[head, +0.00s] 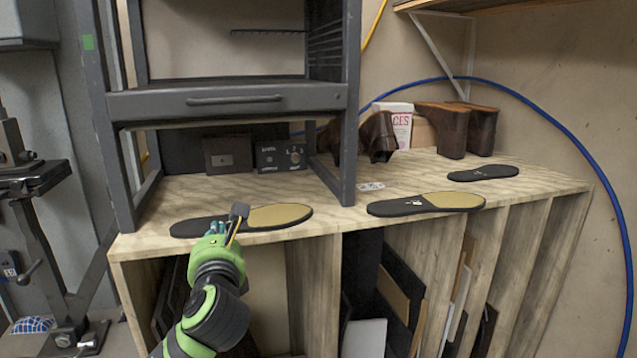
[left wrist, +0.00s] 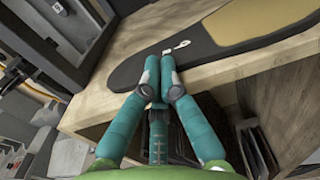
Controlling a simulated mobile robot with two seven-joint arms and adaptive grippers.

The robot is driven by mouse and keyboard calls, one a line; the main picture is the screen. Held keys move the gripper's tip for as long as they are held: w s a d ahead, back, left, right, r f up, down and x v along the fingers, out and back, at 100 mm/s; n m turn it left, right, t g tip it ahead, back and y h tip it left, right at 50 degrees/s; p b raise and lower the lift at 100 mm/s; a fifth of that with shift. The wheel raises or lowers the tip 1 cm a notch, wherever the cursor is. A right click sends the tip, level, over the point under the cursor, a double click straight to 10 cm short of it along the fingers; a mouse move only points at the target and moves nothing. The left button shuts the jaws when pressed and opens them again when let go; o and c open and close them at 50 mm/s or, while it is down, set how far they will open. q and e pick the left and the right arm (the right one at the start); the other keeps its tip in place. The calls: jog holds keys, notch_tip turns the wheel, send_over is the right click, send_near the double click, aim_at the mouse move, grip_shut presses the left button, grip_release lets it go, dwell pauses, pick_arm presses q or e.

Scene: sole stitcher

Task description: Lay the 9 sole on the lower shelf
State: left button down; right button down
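A black sole with a tan forepart (head: 280,215) lies flat near the front edge of the wooden bench top (head: 345,222). A similar sole (head: 440,202) lies to its right, and a smaller all-black sole (head: 483,173) lies farther right. My left gripper (head: 229,222) is at the front edge of the leftmost sole. In the left wrist view its fingertips (left wrist: 162,82) are close together over the edge of the sole (left wrist: 215,42); I cannot tell whether any of it is between them. My right gripper is not in view.
A dark grey metal frame with a shelf (head: 230,101) stands over the left of the bench. Open compartments with boards (head: 400,280) lie below. A wall shelf (head: 500,6) is at top right.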

pick_arm(q)
jog(key=shift+p+x, duration=0.4)
jog(key=shift+x, duration=1.3)
jog(key=shift+w+a+r, duration=0.1)
jog(key=shift+w, duration=0.05)
